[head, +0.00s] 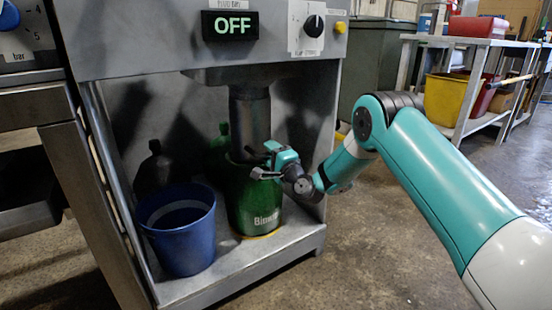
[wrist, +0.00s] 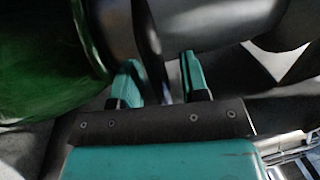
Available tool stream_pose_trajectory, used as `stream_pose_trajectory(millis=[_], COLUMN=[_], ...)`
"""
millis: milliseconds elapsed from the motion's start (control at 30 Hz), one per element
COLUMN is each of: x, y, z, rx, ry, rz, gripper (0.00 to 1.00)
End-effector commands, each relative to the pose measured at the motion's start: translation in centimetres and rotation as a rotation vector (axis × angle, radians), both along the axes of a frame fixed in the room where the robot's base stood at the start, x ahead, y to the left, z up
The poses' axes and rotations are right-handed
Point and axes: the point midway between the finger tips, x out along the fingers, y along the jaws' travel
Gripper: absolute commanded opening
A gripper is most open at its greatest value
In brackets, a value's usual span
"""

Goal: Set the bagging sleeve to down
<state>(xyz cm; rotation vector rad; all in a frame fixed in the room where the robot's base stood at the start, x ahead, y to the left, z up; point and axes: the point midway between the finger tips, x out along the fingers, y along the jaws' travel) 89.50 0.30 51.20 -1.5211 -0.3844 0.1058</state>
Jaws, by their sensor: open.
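A grey metal tube, which looks like the bagging sleeve (head: 250,115), hangs under the compactor housing in the head view. Its lower end is at the mouth of a green bin (head: 252,207), partly hidden by my gripper. My gripper (head: 261,161) is at the right front of the tube's lower end, near the bin's rim. In the wrist view my gripper (wrist: 160,82) has its two teal fingers apart. A thin dark edge stands between the fingers, beside the grey rounded metal (wrist: 220,22); I cannot tell whether they touch it. The green bin fills the upper left there.
A blue bucket (head: 180,228) stands left of the green bin on the compactor's floor plate. Dark and green bottles stand behind. The housing above carries a display reading OFF (head: 230,25) and a black knob (head: 314,26). A frame post (head: 112,185) bounds the left.

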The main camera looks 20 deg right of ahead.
Motion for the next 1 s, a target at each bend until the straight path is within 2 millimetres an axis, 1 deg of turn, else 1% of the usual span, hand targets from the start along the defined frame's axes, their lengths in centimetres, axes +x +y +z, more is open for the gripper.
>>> stream_pose_trajectory(millis=[167,500,567,733,1000], x=[-1.0,-5.5,-6.2,-8.2,-10.4], y=[-0.4,-2.0,-2.2,-2.8,-3.5], z=[-0.4,-1.5,-2.1,-2.5,-2.8], rx=[0.0,0.003,0.003,0.002,0.001], ry=[0.003,0.005,0.002,0.001,-0.002], rz=[0.0,-0.003,-0.001,-0.004,-0.002], gripper=[0.41,0.41,0.41,0.41,0.41])
